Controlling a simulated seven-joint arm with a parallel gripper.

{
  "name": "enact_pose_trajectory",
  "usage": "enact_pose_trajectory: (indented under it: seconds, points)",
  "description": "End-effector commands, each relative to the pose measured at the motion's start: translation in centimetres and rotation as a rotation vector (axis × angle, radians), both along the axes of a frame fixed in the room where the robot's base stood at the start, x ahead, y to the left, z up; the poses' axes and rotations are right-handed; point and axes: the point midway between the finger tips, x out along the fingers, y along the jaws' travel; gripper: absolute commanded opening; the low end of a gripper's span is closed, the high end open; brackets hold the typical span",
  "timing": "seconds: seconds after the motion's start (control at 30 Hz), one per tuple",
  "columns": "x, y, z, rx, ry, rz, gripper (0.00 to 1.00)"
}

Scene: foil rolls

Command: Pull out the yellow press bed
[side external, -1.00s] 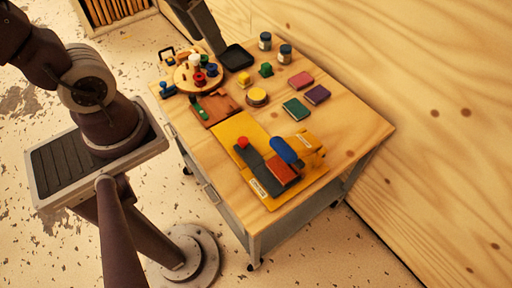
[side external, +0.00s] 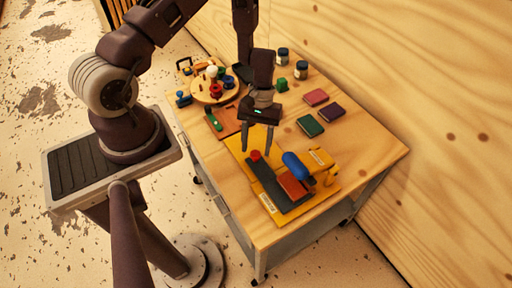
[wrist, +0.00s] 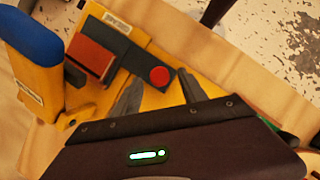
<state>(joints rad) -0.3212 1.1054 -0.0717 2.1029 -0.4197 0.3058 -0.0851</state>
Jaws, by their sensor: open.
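The yellow press (side external: 322,158) stands on its yellow base plate (side external: 268,204) on the table, with a blue lever (side external: 295,166) over it. A dark grey bed (side external: 266,178) lies along the plate. It bears a red-brown block (side external: 292,184) and a round red knob (side external: 255,155) at its far end. In the wrist view the knob (wrist: 159,76) shows just beyond my fingers, with the red-brown block (wrist: 91,58) left of it. My gripper (side external: 259,152) is open and points down over the knob end of the bed. I cannot tell whether it touches the knob.
A round board with colored pegs (side external: 214,88), a brown tray (side external: 222,122), two jars (side external: 301,70) and several colored blocks (side external: 311,126) stand farther back. The table's right side (side external: 365,150) is bare.

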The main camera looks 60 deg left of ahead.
Motion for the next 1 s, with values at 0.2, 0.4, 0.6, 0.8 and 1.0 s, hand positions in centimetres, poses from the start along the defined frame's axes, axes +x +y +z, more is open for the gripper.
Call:
enact_pose_trajectory:
  seconds: [0.2,0.4,0.6,0.8,1.0]
  points:
    - [-0.37,-0.42,-1.27,-0.001,-0.001,0.0,0.5]
    - [-0.36,-0.41,-1.24,-0.001,-0.001,-0.001,0.42]
    - [-0.36,-0.4,-1.22,0.0,0.0,-0.001,0.03]
    - [-0.36,-0.41,-1.2,-0.001,-0.001,-0.002,0.0]
    - [-0.35,-0.41,-1.19,-0.001,-0.001,-0.001,0.0]
